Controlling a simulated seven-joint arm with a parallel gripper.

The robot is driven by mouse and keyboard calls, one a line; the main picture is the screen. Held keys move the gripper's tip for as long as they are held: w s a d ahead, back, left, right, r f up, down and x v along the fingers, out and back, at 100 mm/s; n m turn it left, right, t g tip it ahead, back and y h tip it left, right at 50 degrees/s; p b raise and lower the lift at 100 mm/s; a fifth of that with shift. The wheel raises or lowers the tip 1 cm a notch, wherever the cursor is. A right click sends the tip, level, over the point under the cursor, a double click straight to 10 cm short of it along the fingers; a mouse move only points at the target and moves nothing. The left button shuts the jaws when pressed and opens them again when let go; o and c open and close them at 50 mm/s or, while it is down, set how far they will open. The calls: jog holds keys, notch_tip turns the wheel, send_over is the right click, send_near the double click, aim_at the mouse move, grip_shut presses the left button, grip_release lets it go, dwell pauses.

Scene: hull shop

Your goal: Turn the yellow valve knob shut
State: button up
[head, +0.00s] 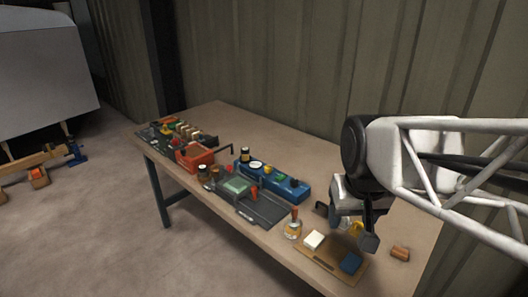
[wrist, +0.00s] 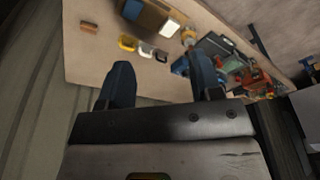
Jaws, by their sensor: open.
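A long blue block (head: 272,178) on the bench carries several round knobs or caps. A pale, yellowish one (head: 255,164) sits near its left end and may be the yellow valve knob; its turn position is too small to tell. My gripper (head: 353,229) is open and empty over the right end of the bench, well right of the blue block. In the wrist view my gripper (wrist: 161,82) has its two fingers wide apart with nothing between them. A small yellow piece (head: 357,227) shows by the fingers; it also appears in the wrist view (wrist: 127,43).
A brown board (head: 330,262) with a white and a blue block lies near the front edge. A wooden-handled tool (head: 294,226) stands beside it. A dark tray (head: 262,212), a red box (head: 194,156) and small items crowd the left. The bench's back strip is clear.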

jog(key=w+a+r, duration=0.1)
jog(key=w+a, duration=0.1)
jog(key=w, duration=1.4)
jog(key=m+g, duration=0.1)
jog(key=g, duration=0.1)
send_over(268, 166)
jog(key=f, duration=1.7)
jog(key=shift+s+d+f, duration=0.15)
jog(key=shift+s+f, duration=0.05)
jog(key=shift+s, duration=0.2)
jog(key=shift+w+f, duration=0.2)
jog(key=shift+f, duration=0.1)
jog(key=shift+f, duration=3.8)
jog(key=c, duration=0.9)
